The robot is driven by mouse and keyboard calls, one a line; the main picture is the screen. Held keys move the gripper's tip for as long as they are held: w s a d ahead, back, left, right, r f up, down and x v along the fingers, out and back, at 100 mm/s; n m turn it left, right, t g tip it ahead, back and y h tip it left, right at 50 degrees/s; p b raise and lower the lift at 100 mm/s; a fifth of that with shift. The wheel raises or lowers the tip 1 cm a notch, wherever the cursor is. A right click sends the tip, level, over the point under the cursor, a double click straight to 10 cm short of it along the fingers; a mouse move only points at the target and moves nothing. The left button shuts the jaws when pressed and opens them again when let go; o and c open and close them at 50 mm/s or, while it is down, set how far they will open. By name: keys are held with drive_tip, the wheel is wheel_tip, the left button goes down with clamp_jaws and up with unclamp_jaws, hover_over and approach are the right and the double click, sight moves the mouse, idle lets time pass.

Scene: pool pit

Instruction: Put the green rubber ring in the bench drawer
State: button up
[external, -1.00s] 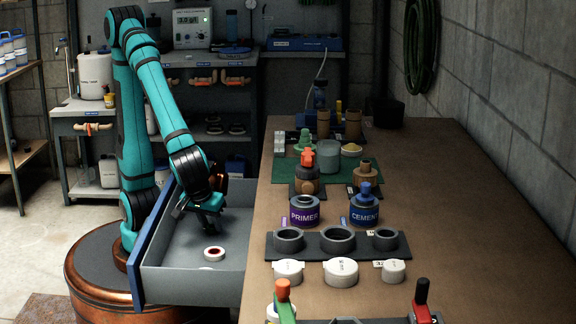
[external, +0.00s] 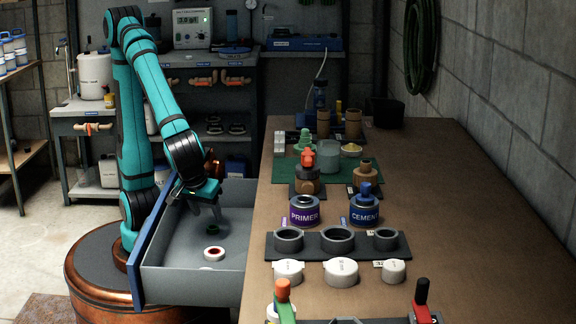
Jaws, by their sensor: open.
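The green ring (external: 213,229) lies on the floor of the open grey bench drawer (external: 188,285), towards its far end. My gripper (external: 206,209) is open and empty, pointing down over the drawer just above and a little left of the ring. A gap shows between the fingertips and the ring. The drawer is pulled out to the left of the bench, and its blue front (external: 147,252) faces left.
The bench top (external: 480,220) holds primer (external: 304,211) and cement cans (external: 364,212), a dark ring rack (external: 313,252) and white caps.

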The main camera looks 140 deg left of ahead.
drive_tip(key=v, duration=0.7)
drive_tip(key=shift+d+r, duration=0.1)
drive_tip(key=shift+r, duration=0.05)
drive_tip(key=s+a+r+m+t+h, duration=0.1)
drive_tip(key=s+r+m+t, duration=0.2)
drive_tip(key=r+m+t, duration=0.3)
drive_tip(key=s+a+r+m+t+h, duration=0.1)
drive_tip(key=s+r+m+t, duration=0.3)
drive_tip(key=r+m, duration=0.5)
drive_tip(key=s+a+r+m+t+h, duration=0.2)
drive_tip(key=s+a+r+m+t, duration=0.1)
drive_tip(key=r+m+t, duration=0.4)
wheel_tip(320, 180, up, 5)
drive_tip(key=shift+s+f+t, duration=0.15)
drive_tip(key=shift+s+t, duration=0.1)
drive_tip(key=shift+t, duration=0.75)
